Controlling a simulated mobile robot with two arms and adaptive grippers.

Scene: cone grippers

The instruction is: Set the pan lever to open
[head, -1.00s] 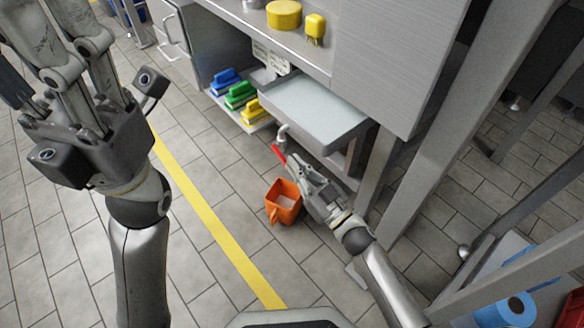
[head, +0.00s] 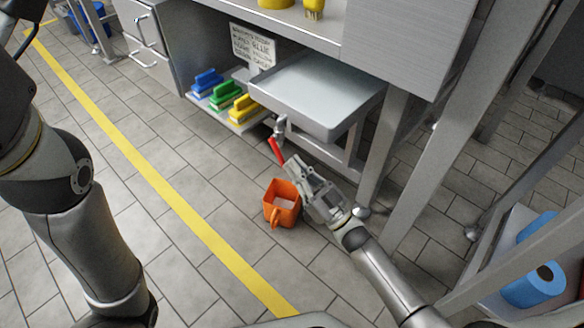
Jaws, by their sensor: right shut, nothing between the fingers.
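The pan (head: 314,92) is a shallow grey metal tray under the counter. Below its front left corner hangs a drain valve (head: 281,124) with a red lever (head: 276,149), which slants down to the right. My right gripper (head: 291,166) is shut and empty. Its tips are at the lower end of the red lever; whether they touch it I cannot tell. An orange jug (head: 283,203) stands on the floor just left of and below the gripper. My left arm shows at the left edge, but its gripper is out of view.
A low shelf holds blue (head: 207,82), green (head: 228,95) and yellow (head: 243,108) brushes. A printed sign (head: 253,45) hangs behind the pan. Metal legs (head: 384,150) stand right of the gripper. Blue rolls (head: 533,285) lie at lower right.

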